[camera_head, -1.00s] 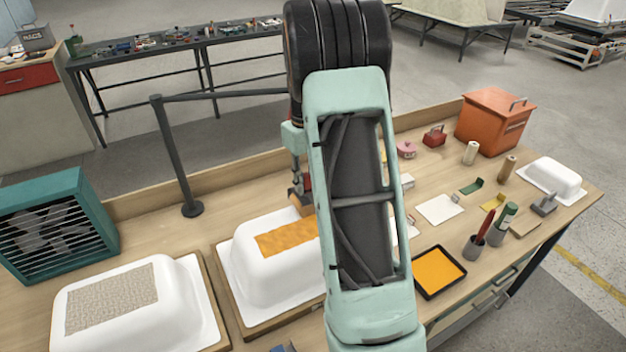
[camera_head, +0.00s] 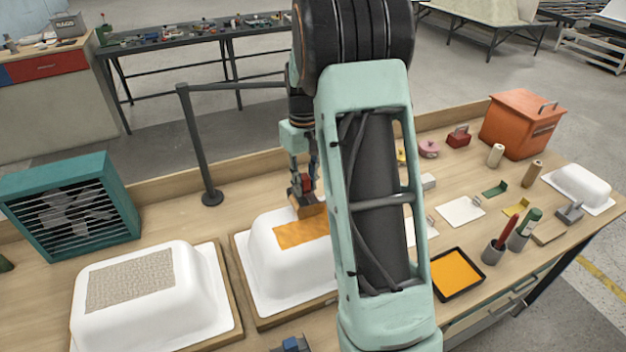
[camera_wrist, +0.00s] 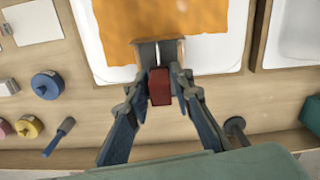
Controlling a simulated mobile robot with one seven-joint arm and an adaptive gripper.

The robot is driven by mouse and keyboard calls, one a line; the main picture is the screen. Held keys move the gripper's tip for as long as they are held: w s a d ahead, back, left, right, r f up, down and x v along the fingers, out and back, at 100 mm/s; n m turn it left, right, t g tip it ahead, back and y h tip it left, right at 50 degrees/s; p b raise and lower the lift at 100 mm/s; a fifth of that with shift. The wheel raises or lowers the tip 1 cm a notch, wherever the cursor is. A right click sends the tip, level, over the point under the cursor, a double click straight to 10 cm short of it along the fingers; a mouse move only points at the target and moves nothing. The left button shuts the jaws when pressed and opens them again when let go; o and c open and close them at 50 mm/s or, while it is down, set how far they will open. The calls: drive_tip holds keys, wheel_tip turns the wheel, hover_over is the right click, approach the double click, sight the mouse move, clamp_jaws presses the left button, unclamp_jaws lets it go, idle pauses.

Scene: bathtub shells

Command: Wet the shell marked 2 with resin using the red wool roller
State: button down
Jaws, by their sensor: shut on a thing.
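The middle shell (camera_head: 270,275) is a white upturned tub on a wooden board, with an orange, resin-coloured patch (camera_head: 295,236) on top. The left shell (camera_head: 190,312) carries a dry grey-beige mat (camera_head: 130,281). I cannot read a number on either. My gripper (camera_head: 303,187) is above the back edge of the middle shell, shut on the red handle of the roller (camera_head: 309,205). In the wrist view my gripper (camera_wrist: 160,88) pinches the red block below a grey bracket, beside the orange area. The roller sleeve looks orange. My arm hides the shell's right side; contact is unclear.
A black tray of orange resin (camera_head: 457,273) lies right of my arm. A teal fan (camera_head: 70,208) stands at the left and an orange box (camera_head: 522,125) at the back right. Cups (camera_head: 493,252), small tools and a small white shell (camera_head: 582,188) crowd the right side.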

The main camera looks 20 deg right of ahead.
drive_tip(key=shift+a, duration=5.7)
drive_tip(key=shift+r, duration=0.15)
wheel_tip(320, 180, up, 6)
drive_tip(key=p, duration=0.4)
drive_tip(key=shift+f, duration=0.2)
drive_tip(key=shift+f+b, duration=0.9)
drive_tip(key=shift+f, duration=0.55)
drive_tip(key=shift+f+b, duration=1)
drive_tip(key=shift+f, duration=0.55)
drive_tip(key=shift+d, duration=0.15)
